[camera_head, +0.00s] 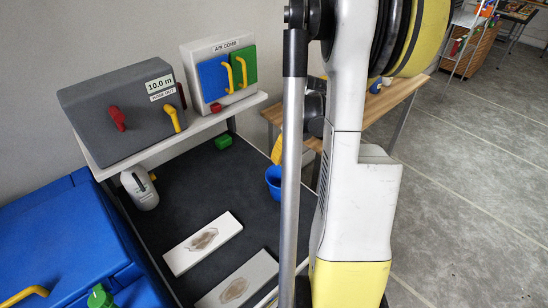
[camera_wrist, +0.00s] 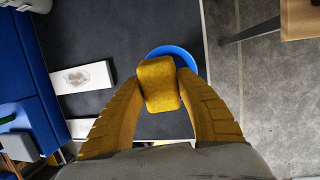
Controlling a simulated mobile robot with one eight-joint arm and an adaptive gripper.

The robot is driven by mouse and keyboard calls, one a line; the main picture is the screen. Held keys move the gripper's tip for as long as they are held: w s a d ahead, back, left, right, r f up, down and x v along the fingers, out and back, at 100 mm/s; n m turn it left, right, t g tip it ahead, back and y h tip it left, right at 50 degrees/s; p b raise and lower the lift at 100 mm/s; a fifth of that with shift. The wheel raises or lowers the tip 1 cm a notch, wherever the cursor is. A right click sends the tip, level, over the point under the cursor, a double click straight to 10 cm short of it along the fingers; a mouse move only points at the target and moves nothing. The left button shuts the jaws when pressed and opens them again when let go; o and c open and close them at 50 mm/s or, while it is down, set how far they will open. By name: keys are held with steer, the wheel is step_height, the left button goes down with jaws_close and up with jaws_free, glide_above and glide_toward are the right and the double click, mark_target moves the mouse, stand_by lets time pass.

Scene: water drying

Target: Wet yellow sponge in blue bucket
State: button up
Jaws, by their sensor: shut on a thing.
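The yellow sponge (camera_wrist: 160,84) is between the two orange-yellow fingers of my gripper (camera_wrist: 163,90) in the wrist view. My gripper is shut on it. The blue bucket (camera_wrist: 184,55) lies behind the sponge in this view, and the sponge and fingers cover much of it. In the head view the blue bucket (camera_head: 273,182) stands on the dark surface, partly hidden by my arm. A yellow piece shows just above it, but I cannot tell if it is finger or sponge. The bucket's inside and the sponge's height over it cannot be told.
Two pale boards with brown stains (camera_head: 203,242) (camera_head: 238,284) lie on the dark surface. A white jug (camera_head: 139,188) and a green block (camera_head: 223,142) are there too. Grey and white boxes stand on a shelf behind. A wooden table (camera_head: 398,92) is at the right.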

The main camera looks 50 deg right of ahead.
steer(key=shift+f+b, duration=4.65)
steer(key=shift+f, duration=1.4)
steer(key=shift+r, duration=0.1)
steer(key=shift+r+p, duration=3.7)
steer(key=shift+r, duration=1.35)
steer(key=shift+r+p, duration=1.5)
steer(key=shift+r, duration=0.55)
steer(key=shift+f, duration=0.1)
